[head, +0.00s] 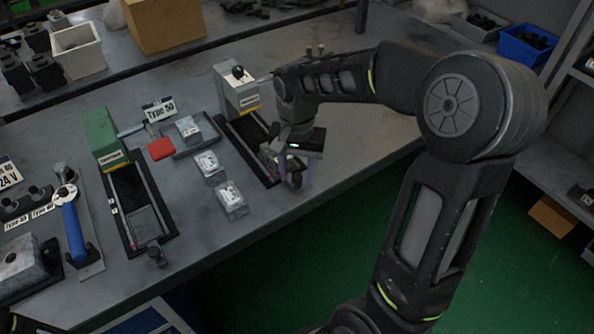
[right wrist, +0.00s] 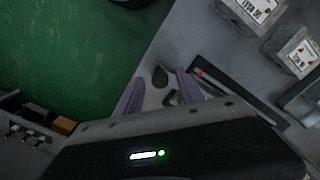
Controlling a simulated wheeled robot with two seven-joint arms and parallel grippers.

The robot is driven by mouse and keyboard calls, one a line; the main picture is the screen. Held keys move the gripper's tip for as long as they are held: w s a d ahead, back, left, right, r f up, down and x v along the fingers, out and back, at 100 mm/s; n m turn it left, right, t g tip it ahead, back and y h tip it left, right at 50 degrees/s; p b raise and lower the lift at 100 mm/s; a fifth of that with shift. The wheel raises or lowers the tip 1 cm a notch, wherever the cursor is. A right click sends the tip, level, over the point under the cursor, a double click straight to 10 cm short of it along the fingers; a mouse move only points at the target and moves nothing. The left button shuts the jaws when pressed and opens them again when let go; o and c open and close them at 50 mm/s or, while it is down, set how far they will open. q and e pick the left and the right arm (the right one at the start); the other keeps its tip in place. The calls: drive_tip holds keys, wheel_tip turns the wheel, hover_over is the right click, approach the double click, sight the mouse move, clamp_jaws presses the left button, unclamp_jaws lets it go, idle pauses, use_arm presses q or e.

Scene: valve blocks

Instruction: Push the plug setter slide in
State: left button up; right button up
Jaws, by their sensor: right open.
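Two setter stations with dark slide tracks stand on the grey bench; their small labels are too small to read, so I cannot tell which is the plug setter. One has a pale grey block (head: 238,90) with a black knob on top, and its track (head: 245,140) runs toward the bench's front edge. The other has a green block (head: 102,138) and a track (head: 128,195) with a slide and a dark front knob (head: 156,255). My right gripper (head: 290,186) is open at the front end of the pale station's track. In the right wrist view, a dark knob (right wrist: 160,77) shows between its spread fingers (right wrist: 158,94).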

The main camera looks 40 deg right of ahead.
drive_tip(key=shift+c, duration=0.5)
clamp_jaws()
idle(0.8)
